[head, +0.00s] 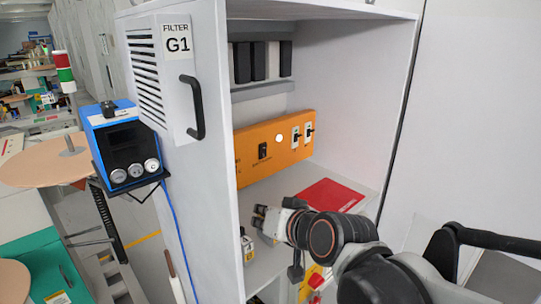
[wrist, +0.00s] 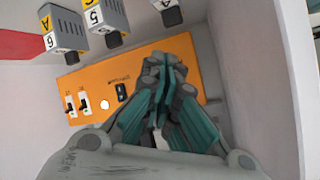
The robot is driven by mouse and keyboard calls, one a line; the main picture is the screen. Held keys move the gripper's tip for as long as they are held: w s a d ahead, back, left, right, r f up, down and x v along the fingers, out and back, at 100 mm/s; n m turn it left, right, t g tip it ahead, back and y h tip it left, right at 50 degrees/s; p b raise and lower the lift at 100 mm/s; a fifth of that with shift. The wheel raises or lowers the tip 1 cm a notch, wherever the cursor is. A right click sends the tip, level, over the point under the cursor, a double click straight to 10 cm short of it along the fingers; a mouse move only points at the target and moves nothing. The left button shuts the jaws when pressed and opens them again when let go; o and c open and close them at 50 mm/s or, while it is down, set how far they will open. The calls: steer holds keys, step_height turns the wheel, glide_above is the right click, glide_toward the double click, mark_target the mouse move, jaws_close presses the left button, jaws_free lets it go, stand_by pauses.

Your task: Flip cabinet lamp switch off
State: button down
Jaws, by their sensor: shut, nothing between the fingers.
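An orange panel (head: 245,172) is on the back wall inside the open cabinet (head: 345,130). It carries a black switch (head: 263,151), a round white light (head: 279,138) and two white-plated switches (head: 296,137) (head: 309,132) with dark levers. In the wrist view the panel (wrist: 195,82) appears inverted, with the black switch (wrist: 121,92) just left of my fingers and the white-plated pair further left. The labels are too small to read, and lever positions are unclear. My gripper (head: 262,215) is shut and empty, in front of and below the panel; its fingers (wrist: 163,65) hide part of it.
A red sheet (head: 327,195) lies on the cabinet floor. Numbered grey blocks (wrist: 64,30) (wrist: 105,20) stand near my gripper. A shelf (head: 262,89) with dark and white upright items is above the panel. The cabinet's left side has a handle (head: 191,107) and a blue box (head: 125,145).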

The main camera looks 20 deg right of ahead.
mark_target(264, 151)
steer(key=w+r+m+t, duration=0.6)
steer(key=w+m, duration=0.2)
steer(key=w, duration=0.2)
steer(key=w+d+f+m+h, duration=0.2)
steer(key=d+f+m+h, duration=0.4)
steer(key=m+h, duration=0.3)
steer(key=shift+d+m+h, duration=0.3)
steer(key=shift+d+m, duration=0.55)
steer(key=shift+m, duration=0.75)
steer(key=shift+w, duration=0.2)
steer(key=w+a+b+x, duration=0.1)
steer(key=a+b+x, duration=0.1)
steer(key=x, duration=1)
steer(key=shift+w+a+r+b, duration=0.15)
steer(key=shift+w+a+b, duration=0.1)
steer(key=shift+w+b, duration=0.05)
